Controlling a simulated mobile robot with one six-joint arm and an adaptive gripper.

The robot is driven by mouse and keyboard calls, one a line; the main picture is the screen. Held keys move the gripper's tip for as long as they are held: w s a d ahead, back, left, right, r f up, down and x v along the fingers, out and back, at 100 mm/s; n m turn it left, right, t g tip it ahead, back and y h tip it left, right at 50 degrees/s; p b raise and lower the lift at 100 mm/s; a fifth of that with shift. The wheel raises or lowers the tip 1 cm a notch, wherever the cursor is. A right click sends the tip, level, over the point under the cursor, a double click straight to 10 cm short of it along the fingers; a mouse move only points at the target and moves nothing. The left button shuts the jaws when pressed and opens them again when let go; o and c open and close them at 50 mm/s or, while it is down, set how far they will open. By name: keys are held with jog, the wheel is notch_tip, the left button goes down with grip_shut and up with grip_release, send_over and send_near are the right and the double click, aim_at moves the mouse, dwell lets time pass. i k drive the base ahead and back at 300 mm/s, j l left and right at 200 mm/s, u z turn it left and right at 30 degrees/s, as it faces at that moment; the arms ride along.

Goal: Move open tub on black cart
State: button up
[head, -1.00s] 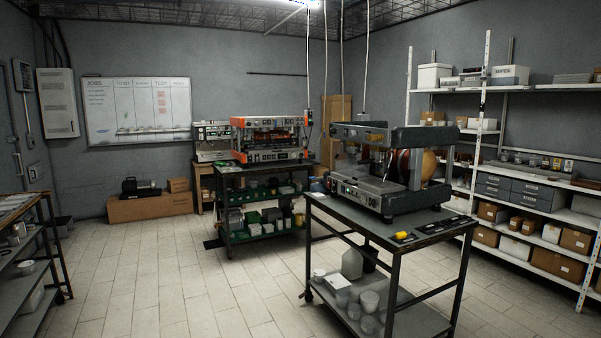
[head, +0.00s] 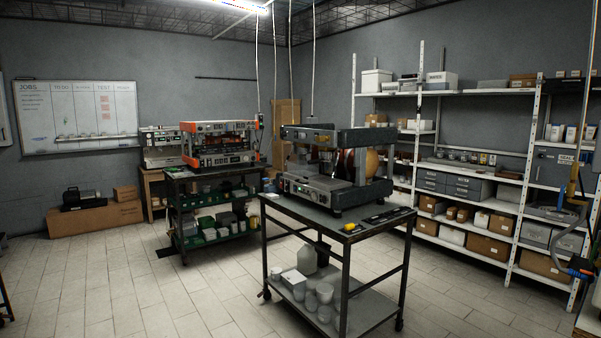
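Two dark wheeled carts stand in the head view. I cannot tell which tub is open. The farther black cart (head: 180,176) carries an orange-framed machine (head: 219,145), with green and white containers (head: 212,222) on its lower shelves. My gripper is not in view.
White shelving (head: 424,228) with boxes and grey drawers lines the right wall. A large cardboard box (head: 95,217) lies by the left wall. A hose (head: 569,228) hangs at the far right. The tiled floor (head: 130,290) is clear at the front left.

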aim_at(299, 168)
jog(key=i+j+u, duration=0.5)
jog(key=i, duration=0.3)
jog(key=i+j+u, duration=0.1)
jog(key=i+u, duration=0.15)
jog(key=i, duration=0.15)
jog(key=i+u, duration=0.3)
jog(key=i, duration=1.65)
jog(key=i+z, duration=0.2)
jog(key=i, duration=0.45)
jog(key=i+z, duration=0.25)
jog(key=i, duration=0.4)
jog(key=i+j+z, duration=0.2)
jog(key=i, duration=0.45)
jog(key=i+z, duration=0.35)
jog(key=i, duration=0.2)
jog(key=i+z, duration=0.4)
jog(key=i+j+z, duration=0.35)
jog(key=i, duration=0.25)
jog(key=i+j+z, duration=0.4)
jog(key=i+z, duration=0.25)
jog(key=z, duration=0.25)
jog(key=i+j+z, duration=0.1)
jog(key=i+z, duration=0.2)
jog(key=z, duration=0.15)
jog(key=i+j+z, duration=0.2)
jog(key=z, duration=0.3)
jog(key=i+j+z, duration=0.2)
jog(key=z, duration=0.25)
jog(key=j, duration=0.1)
